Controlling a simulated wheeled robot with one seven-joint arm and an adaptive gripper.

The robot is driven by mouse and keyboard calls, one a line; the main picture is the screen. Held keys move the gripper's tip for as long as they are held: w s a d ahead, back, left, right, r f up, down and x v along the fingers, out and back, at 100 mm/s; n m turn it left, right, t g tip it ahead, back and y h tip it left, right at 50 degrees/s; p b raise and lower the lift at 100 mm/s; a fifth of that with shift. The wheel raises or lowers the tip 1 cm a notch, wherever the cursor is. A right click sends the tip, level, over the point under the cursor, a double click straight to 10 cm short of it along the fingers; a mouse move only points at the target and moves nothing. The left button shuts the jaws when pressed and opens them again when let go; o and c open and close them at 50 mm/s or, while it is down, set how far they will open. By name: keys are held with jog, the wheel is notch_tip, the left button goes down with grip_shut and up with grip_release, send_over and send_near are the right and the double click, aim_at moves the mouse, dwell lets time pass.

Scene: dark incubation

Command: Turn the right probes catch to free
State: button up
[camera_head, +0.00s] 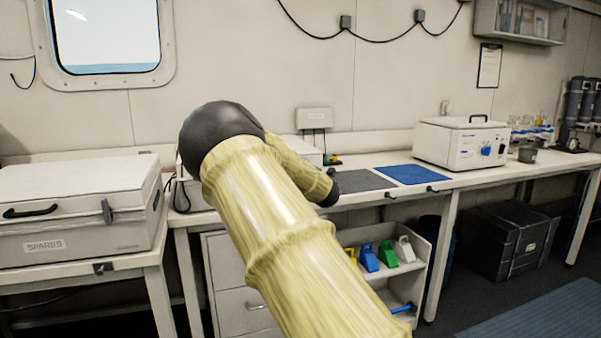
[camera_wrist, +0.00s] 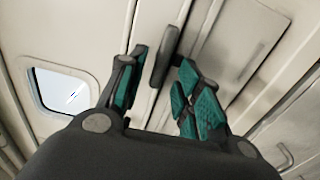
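In the wrist view a dark grey elongated catch (camera_wrist: 165,56) sits on a pale case front (camera_wrist: 200,22), beside a seam. My gripper (camera_wrist: 160,75) has its two teal-padded fingers apart, one on each side of the catch. I cannot tell whether either pad touches it. No label is readable there, so I cannot confirm that this is the right probes catch. In the head view my arm hides the gripper and most of a pale case (camera_head: 301,147) on the bench behind it.
The SPARES case (camera_head: 75,210) stands on a bench at left, with a grey catch on its front. Grey (camera_head: 362,181) and blue (camera_head: 411,174) mats lie clear on the bench to the right. A white instrument (camera_head: 460,143) stands beyond them. A shelf unit holds coloured items below.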

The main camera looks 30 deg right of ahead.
jog(key=shift+s, duration=0.1)
jog(key=v, duration=1.1)
jog(key=shift+s, duration=0.35)
jog(key=shift+f, duration=0.2)
